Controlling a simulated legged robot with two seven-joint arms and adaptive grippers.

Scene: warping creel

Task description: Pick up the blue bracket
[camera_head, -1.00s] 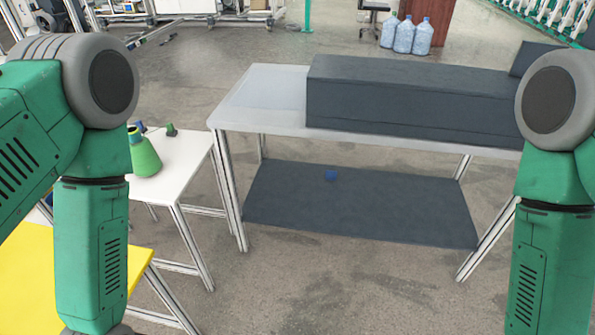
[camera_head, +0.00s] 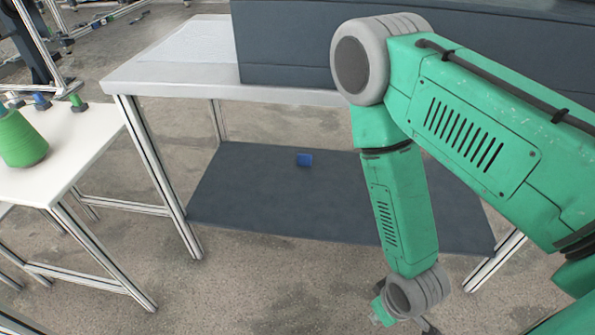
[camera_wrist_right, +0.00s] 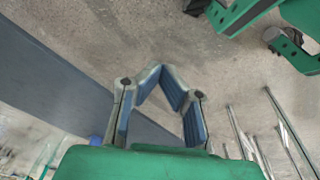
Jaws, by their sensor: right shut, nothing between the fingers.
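The blue bracket (camera_head: 304,160) is a small blue piece lying on the dark lower shelf (camera_head: 240,190) of the table, near the shelf's back edge. It is too small to make out its shape. My right arm hangs in front of the shelf, with its wrist low and to the right of the bracket. My right gripper (camera_wrist_right: 160,70) shows in the right wrist view, its fingertips together and nothing between them, apart from the bracket. A blue spot shows at that view's lower left; I cannot tell if it is the bracket. My left gripper is out of view.
The white tabletop (camera_head: 165,75) with a large dark box (camera_head: 285,45) overhangs the shelf. Metal legs (camera_head: 160,170) stand at its corners. A white side table (camera_head: 60,165) with a green cone (camera_head: 20,140) is at left. Open floor lies in front of the shelf.

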